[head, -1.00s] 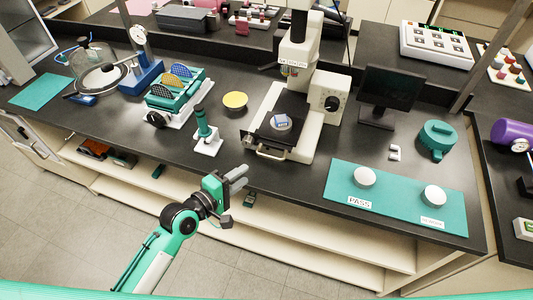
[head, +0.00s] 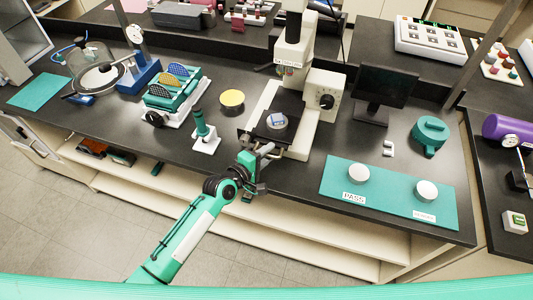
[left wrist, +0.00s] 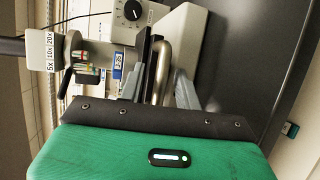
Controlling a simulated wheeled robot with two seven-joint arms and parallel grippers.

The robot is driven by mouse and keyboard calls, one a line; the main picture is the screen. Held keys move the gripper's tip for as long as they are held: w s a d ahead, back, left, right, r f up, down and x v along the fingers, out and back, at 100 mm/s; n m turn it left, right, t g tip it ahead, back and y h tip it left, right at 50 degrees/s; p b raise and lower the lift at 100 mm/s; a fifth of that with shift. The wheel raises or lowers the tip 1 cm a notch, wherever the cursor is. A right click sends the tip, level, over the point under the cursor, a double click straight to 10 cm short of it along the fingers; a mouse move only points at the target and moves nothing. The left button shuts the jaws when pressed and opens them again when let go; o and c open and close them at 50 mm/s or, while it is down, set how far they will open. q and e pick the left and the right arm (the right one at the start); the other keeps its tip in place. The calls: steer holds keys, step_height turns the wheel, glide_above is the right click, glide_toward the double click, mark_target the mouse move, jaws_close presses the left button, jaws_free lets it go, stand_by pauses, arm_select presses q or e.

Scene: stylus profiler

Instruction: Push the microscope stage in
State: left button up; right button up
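The white microscope (head: 291,54) stands on the black bench. Its black stage (head: 283,104) extends toward the bench's front edge and carries a round grey sample with a blue label (head: 277,121). My left gripper (head: 262,150) is at the front of the stage, over the bench edge, and hides most of the stage's pull handle in the head view. In the left wrist view, the pale handle (left wrist: 163,62) lies between the two spread grey fingers of the left gripper (left wrist: 158,88). Whether a finger touches it I cannot tell. My right gripper is out of view.
A teal-and-white stand (head: 205,133) and a yellow disc (head: 232,98) are left of the microscope. A teal mat (head: 390,195) with two white discs lies to the right, below a dark monitor (head: 385,88). Open shelves are under the bench.

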arm_select(q)
jaws_close()
steer(key=shift+w+d+f+b, duration=0.1)
steer(key=shift+w+b, duration=0.2)
steer(key=shift+w, duration=0.15)
steer(key=w, duration=0.1)
steer(key=w+d+b, duration=0.1)
steer(key=w, duration=0.1)
steer(key=shift+w+d, duration=0.1)
steer(key=shift+w, duration=0.15)
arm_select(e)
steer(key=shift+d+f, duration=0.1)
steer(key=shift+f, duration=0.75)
arm_select(q)
jaws_free()
steer(key=shift+s, duration=0.15)
